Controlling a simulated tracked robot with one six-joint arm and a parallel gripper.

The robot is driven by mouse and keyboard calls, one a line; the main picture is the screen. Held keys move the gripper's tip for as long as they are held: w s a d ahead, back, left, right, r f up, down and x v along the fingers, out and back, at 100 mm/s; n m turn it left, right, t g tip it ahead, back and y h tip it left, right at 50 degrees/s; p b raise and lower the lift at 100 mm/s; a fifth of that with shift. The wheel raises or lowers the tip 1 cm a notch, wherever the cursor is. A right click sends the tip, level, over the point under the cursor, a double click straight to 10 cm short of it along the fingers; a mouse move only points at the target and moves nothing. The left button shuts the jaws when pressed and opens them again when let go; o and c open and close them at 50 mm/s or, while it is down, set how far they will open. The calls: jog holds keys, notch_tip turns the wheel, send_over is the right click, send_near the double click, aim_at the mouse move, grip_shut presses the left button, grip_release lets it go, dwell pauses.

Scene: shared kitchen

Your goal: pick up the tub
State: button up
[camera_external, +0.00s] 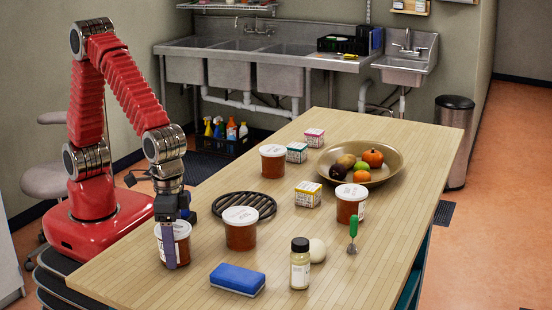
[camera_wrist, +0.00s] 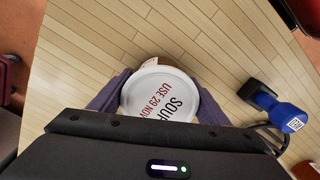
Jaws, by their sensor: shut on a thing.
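A tub (camera_external: 184,244) with a white lid and reddish-brown contents is at the near left of the table. My gripper (camera_external: 171,251) reaches down over it, with one purple finger across its visible side. In the wrist view my gripper (camera_wrist: 158,100) has a purple finger on each side of the tub and is shut on it. Its printed white lid (camera_wrist: 158,97) faces the camera, with the lower part hidden by my gripper. The tub looks upright, at or very near the tabletop; I cannot tell if it touches.
Similar tubs stand beside it (camera_external: 240,234), farther back (camera_external: 272,165) and right (camera_external: 350,208). A black trivet (camera_external: 262,202), blue sponge (camera_external: 237,279), capped jar (camera_external: 299,268), small boxes (camera_external: 308,194) and fruit bowl (camera_external: 390,173) share the table (camera_external: 400,140). The near left edge is close.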

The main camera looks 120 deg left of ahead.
notch_tip(320, 180, up, 10)
jog(key=shift+f, duration=0.2)
dwell(0.8)
jog(key=w+a+r, duration=0.2)
jog(key=a, duration=2.8)
jog(key=shift+f, duration=0.1)
jog(key=shift+f, duration=3.1)
